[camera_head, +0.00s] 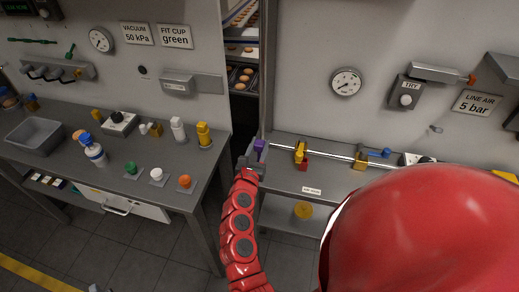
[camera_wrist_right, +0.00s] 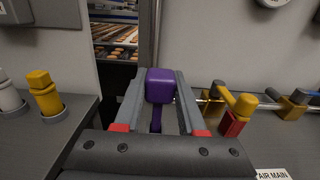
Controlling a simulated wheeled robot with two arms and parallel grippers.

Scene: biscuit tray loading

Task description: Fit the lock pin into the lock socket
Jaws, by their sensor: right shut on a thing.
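My right gripper (camera_head: 252,158) is in the gap between the left bench and the right bench, near the wall edge. It is shut on a purple pin-like piece (camera_head: 260,145), which I take to be the lock pin. In the right wrist view the purple piece (camera_wrist_right: 160,86) has a block-shaped head and a thinner stem, and stands between the two grey fingers (camera_wrist_right: 160,100). I cannot tell which fixture is the lock socket. My left gripper is not in view.
A yellow valve fitting (camera_head: 300,152) and a red block (camera_head: 303,165) sit on the pipe (camera_head: 335,153) along the right bench. The left bench holds a yellow bottle-like piece (camera_head: 204,133), a grey bin (camera_head: 35,135) and several small coloured parts. Biscuit trays (camera_head: 240,75) show through the wall opening.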

